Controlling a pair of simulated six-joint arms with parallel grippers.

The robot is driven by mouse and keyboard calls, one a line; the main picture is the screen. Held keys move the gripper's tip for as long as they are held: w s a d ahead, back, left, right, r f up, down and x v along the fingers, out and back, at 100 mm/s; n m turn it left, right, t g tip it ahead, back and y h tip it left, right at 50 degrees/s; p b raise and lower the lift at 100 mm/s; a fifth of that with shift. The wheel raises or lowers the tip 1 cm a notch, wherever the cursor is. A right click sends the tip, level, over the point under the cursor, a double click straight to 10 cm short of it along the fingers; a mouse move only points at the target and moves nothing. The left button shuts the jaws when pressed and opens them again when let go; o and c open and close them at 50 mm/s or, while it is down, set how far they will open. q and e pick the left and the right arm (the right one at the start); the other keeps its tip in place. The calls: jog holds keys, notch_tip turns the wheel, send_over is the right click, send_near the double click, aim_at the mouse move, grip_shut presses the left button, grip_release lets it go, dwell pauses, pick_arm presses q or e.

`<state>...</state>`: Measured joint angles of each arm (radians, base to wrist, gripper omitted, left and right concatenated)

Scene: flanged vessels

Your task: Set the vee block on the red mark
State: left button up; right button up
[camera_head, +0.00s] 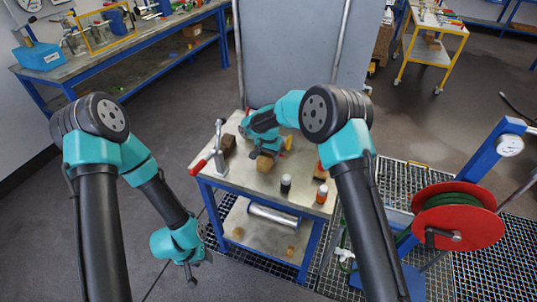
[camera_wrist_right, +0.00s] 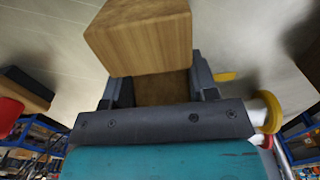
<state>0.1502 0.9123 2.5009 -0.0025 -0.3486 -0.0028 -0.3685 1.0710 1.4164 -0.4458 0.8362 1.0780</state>
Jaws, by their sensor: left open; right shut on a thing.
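My right gripper (camera_head: 265,152) is over the worktable and shut on a wooden block (camera_head: 265,164). In the right wrist view the block (camera_wrist_right: 140,38) sticks out beyond the fingers (camera_wrist_right: 162,88), with a darker brown part between them. No groove shows on its visible faces, so I cannot tell if it is the vee block. Whether it touches the tabletop is unclear. My left gripper (camera_head: 188,268) hangs open and empty off the table's front left side. I cannot make out a red mark on the tabletop.
The metal-topped table (camera_head: 245,185) carries a dark brown block (camera_head: 228,145), a red-handled clamp (camera_head: 203,162), a black bottle (camera_head: 286,184) and an orange bottle (camera_head: 322,194). A metal cylinder (camera_head: 273,215) lies on the lower shelf. A red hose reel (camera_head: 458,216) stands at right.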

jog(key=shift+f, duration=0.35)
dwell(0.6)
jog(key=o, duration=1.1)
jog(key=shift+r, duration=0.1)
notch_tip(320, 180, up, 17)
jog(key=shift+r, duration=0.1)
